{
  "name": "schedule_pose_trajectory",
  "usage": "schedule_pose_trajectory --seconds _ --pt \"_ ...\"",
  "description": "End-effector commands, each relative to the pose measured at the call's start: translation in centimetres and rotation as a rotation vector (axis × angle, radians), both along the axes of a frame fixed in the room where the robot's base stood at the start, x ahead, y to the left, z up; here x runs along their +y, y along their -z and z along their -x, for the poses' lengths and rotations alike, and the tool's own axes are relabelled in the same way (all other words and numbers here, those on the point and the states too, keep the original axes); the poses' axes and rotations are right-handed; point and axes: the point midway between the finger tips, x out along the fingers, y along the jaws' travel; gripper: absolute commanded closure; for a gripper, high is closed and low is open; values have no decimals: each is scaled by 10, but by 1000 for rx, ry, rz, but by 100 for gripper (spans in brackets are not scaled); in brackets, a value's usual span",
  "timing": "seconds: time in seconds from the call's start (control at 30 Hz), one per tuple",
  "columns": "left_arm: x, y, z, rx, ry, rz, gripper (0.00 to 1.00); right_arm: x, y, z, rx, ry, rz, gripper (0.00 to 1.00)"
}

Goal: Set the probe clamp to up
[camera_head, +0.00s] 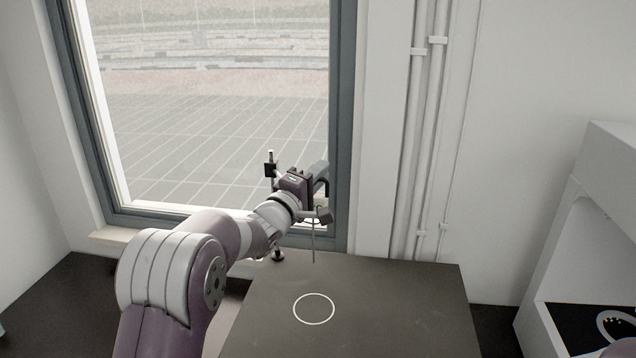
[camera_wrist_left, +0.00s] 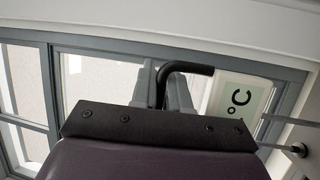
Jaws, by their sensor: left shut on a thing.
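The probe clamp stands at the back of the dark table, on a stand with a dark post (camera_head: 270,168) in front of the window. A thin metal probe (camera_head: 314,245) hangs down over the table from beside my left wrist. My left gripper (camera_head: 321,178) is at the clamp, largely hidden behind my wrist. In the left wrist view, the gripper (camera_wrist_left: 166,88) is shut on a black bent handle (camera_wrist_left: 188,67). My right gripper is not in view.
The dark table (camera_head: 420,300) has a white ring (camera_head: 314,309) marked on its top, and the surface there is clear. The window frame (camera_head: 343,120) is close behind the stand. A white open-fronted cabinet (camera_head: 590,200) stands at the right.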

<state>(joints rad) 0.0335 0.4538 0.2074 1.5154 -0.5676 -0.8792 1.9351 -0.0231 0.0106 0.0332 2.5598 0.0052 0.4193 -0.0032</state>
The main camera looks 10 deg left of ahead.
Motion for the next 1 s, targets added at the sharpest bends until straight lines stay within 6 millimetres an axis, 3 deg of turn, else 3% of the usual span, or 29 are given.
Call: schedule_pose_trajectory --seconds 0.03,0.37,0.4,0.43,0.77,1.0 --pt "0 -8 0 -5 0 1 100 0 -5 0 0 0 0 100" --pt "0 -11 0 -12 0 2 100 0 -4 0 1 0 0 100" --pt "0 -12 0 -13 0 2 75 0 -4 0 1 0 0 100" --pt "0 -12 0 -13 1 2 66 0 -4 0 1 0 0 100" --pt "1 -6 1 -4 -1 1 65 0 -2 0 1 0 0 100" --pt "15 4 33 -5 -2 0 65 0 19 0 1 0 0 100"
